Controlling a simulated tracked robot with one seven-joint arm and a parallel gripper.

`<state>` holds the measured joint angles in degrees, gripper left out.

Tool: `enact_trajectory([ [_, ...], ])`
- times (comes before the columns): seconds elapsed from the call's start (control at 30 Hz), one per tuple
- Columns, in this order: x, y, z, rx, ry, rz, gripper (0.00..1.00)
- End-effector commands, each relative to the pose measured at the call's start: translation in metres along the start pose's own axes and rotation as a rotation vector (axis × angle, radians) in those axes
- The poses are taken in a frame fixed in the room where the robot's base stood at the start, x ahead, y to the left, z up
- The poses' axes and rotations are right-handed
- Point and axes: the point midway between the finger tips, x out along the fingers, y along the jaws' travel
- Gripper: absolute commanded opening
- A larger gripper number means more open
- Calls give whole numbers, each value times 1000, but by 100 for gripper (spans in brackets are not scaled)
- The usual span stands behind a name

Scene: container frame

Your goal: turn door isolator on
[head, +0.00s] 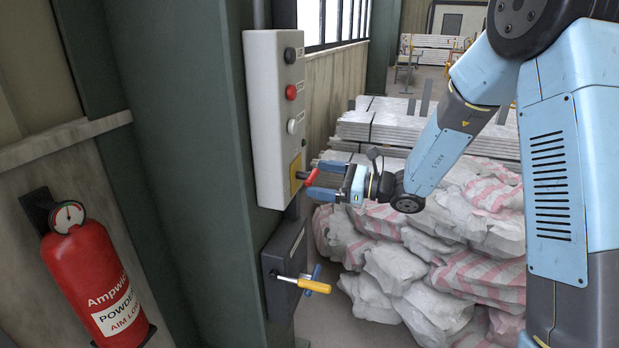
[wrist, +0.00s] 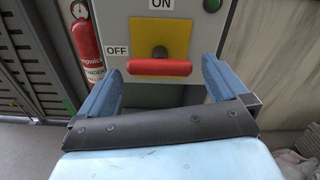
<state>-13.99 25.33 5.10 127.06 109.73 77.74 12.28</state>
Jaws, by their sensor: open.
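The isolator is a red handle (head: 311,177) on a yellow plate (head: 296,165) low on a pale grey control box (head: 262,110). In the wrist view the red handle (wrist: 160,68) lies horizontal in front of the yellow plate (wrist: 177,37). The OFF label (wrist: 117,50) is at the plate's left and the ON label (wrist: 161,3) above it. My gripper (head: 315,179) is open at the handle. In the wrist view its fingers stand left and right of the handle, with gaps at both ends.
Black, red and white buttons (head: 291,92) line the box above the plate. A lower grey box (head: 287,250) carries a yellow-handled lever (head: 313,286). A fire extinguisher (head: 90,280) hangs at left. Stacked sacks (head: 420,260) lie behind my arm.

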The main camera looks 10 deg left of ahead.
Motion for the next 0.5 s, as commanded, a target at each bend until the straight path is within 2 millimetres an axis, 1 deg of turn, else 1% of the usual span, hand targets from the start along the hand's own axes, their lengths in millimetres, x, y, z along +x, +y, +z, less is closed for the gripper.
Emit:
enact_trajectory([
  [0.03,8,1,0,0,0,2,100],
  [0.1,17,0,0,-1,0,1,100],
  [0.2,26,0,0,-1,0,1,100],
  [0.33,33,0,0,0,1,-1,100],
  [0.5,35,-1,0,0,1,-2,100],
])
